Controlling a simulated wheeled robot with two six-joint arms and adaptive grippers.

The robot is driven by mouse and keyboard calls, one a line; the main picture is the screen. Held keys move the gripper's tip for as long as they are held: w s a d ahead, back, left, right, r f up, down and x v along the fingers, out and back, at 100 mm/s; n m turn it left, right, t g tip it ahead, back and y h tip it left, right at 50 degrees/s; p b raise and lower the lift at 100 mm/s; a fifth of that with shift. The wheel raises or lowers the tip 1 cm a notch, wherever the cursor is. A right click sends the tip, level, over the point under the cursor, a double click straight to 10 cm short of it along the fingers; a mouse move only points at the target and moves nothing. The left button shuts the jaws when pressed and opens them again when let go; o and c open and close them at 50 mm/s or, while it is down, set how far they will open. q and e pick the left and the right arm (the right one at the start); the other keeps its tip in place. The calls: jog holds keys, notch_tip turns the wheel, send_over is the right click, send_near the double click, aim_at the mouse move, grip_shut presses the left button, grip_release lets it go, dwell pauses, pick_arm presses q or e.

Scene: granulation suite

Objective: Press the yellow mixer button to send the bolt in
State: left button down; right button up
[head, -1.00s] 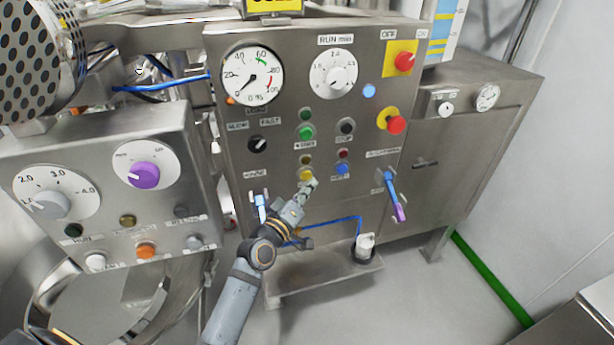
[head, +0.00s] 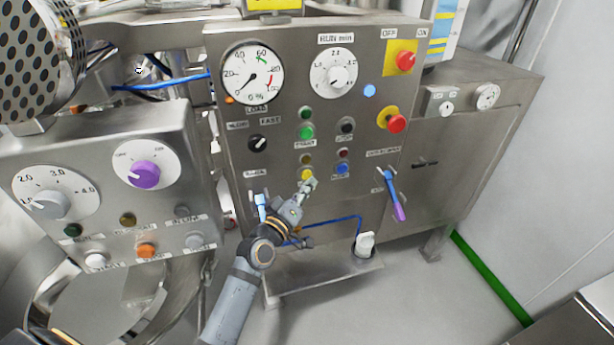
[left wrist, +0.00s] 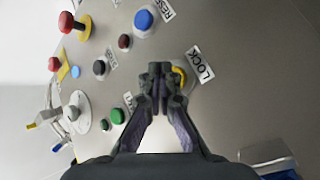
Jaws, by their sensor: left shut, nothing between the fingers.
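The yellow button (head: 306,174) is on the lower middle of the steel mixer panel (head: 230,150), below a dim amber lamp (head: 306,160). In the left wrist view the yellow button (left wrist: 181,75) shows as a crescent beside a LOCK label (left wrist: 201,66), partly hidden by my fingers. My left gripper (head: 308,184) is shut and empty, with its fingertips at the lower edge of the button. The closed fingertips (left wrist: 158,75) overlap the button's left side in the wrist view. I cannot tell whether they touch it. I cannot make out the bolt.
A blue button (head: 342,169) sits just right of the yellow one, and a green button (head: 306,132) is above. A red mushroom button (head: 396,124) is on the panel's right. A blue and purple lever (head: 393,195) sticks out at lower right. A steel shelf (head: 320,275) lies below.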

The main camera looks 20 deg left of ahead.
pick_arm(q)
jog(key=shift+w, duration=0.1)
jog(key=shift+w+a, duration=0.25)
jog(key=shift+w+a, duration=0.2)
jog(key=shift+w, duration=0.15)
dwell(0.7)
jog(key=shift+s+d, duration=0.5)
jog(key=shift+s, duration=0.2)
jog(key=s+d+b, duration=0.1)
jog(key=s, duration=0.1)
jog(key=s+d+b, duration=0.1)
jog(key=s, duration=0.1)
jog(key=shift+d, duration=0.4)
